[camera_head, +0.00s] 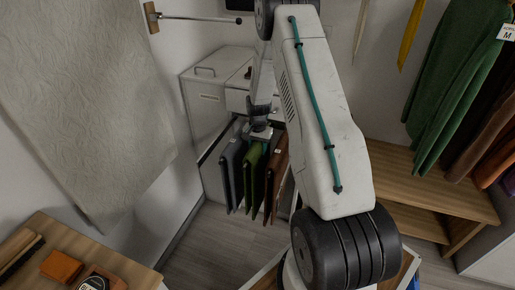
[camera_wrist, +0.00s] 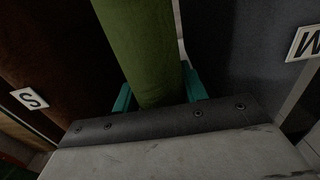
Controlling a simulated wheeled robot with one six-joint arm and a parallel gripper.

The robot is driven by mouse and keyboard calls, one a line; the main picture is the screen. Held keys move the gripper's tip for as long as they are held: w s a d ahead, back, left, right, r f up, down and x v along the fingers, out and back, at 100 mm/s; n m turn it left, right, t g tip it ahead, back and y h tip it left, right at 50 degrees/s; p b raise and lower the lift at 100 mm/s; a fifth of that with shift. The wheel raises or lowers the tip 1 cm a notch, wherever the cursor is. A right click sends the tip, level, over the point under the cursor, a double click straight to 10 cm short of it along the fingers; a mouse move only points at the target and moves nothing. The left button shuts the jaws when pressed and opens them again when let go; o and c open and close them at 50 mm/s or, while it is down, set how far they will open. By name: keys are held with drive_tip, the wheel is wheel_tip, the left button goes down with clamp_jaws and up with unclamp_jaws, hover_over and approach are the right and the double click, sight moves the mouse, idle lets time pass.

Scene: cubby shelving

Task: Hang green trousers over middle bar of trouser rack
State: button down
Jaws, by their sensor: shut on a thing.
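The green trousers (camera_head: 251,172) hang folded between the grey trousers (camera_head: 232,178) and the brown trousers (camera_head: 274,178) at the trouser rack in the head view. My gripper (camera_head: 259,138) is above them, pointing down, at the top of the green trousers. In the wrist view the green trousers (camera_wrist: 145,45) run between the teal fingers of my gripper (camera_wrist: 158,92), which is shut on them. The brown trousers (camera_wrist: 55,50) are at left and the grey trousers (camera_wrist: 240,60) at right there. The middle bar is hidden, so I cannot tell whether the green cloth rests on it.
A white cabinet (camera_head: 207,98) stands behind the rack. A wooden bench (camera_head: 420,180) and hanging clothes (camera_head: 455,85) are at right. A wooden table (camera_head: 115,262) with small items is at lower left. The floor (camera_head: 215,238) in front of the rack is clear.

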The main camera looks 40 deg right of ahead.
drive_tip(key=c, duration=0.7)
unclamp_jaws()
wheel_tip(320, 180, up, 8)
drive_tip(key=shift+f, duration=0.1)
drive_tip(key=s+a+r+n, duration=0.3)
drive_tip(key=s+a+r, duration=0.2)
drive_tip(key=a+r, duration=0.5)
drive_tip(key=s+a+r+n, duration=0.35)
drive_tip(key=a+r, duration=0.35)
drive_tip(key=r, duration=0.7)
drive_tip(key=s+a+r+n, duration=0.2)
drive_tip(key=s+a, duration=0.2)
drive_tip(key=s, duration=0.4)
drive_tip(key=s+a+r+n, duration=0.2)
drive_tip(key=s+a, duration=0.2)
drive_tip(key=s, duration=0.4)
drive_tip(key=s+a+r+n+t, duration=0.1)
drive_tip(key=s+a, duration=0.3)
drive_tip(key=s, duration=0.4)
drive_tip(key=shift+s+r+n, duration=0.4)
drive_tip(key=shift+r+n, duration=0.05)
drive_tip(key=shift+r, duration=0.3)
